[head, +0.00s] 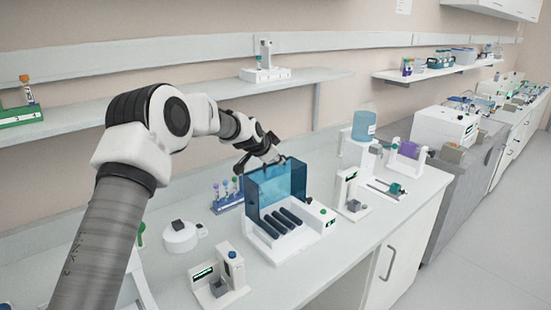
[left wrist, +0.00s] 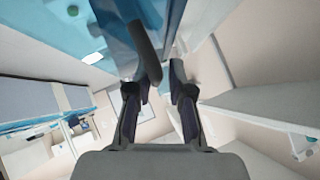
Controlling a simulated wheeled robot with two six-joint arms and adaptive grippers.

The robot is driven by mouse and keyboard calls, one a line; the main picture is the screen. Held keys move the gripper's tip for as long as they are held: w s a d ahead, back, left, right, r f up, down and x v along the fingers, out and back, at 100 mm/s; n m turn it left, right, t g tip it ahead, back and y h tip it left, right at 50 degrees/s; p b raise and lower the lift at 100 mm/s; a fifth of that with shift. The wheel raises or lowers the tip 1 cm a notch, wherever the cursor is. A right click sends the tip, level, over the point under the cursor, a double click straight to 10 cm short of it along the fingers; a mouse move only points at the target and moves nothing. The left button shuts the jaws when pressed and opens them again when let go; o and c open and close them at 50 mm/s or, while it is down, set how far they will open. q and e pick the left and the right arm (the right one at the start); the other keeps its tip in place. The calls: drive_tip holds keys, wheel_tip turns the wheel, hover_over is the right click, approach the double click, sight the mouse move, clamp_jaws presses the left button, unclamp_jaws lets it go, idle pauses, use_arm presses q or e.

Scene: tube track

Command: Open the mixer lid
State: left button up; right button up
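The mixer (head: 292,238) is a white unit with dark rollers and a small green display on the bench. Its clear blue lid (head: 282,184) stands raised behind the rollers, which are uncovered. My left gripper (head: 270,160) is at the top edge of the lid. In the left wrist view, the fingers of the left gripper (left wrist: 163,72) are apart. A dark bar (left wrist: 143,48) on the blue lid (left wrist: 115,22) lies close to the left finger; whether they touch is unclear. My right gripper is not in view.
A rack of tubes (head: 227,195) stands left of the mixer, with a round white device (head: 181,237) nearby. A small white instrument (head: 220,285) is in front, and another (head: 350,193) is to the right. A wall shelf (head: 200,101) runs behind the arm.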

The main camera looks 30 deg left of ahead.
use_arm(q)
drive_tip(key=shift+d, duration=0.1)
drive_tip(key=shift+s+r, duration=0.15)
drive_tip(key=shift+r, duration=0.05)
drive_tip(key=v, duration=1.1)
drive_tip(key=shift+s, duration=0.25)
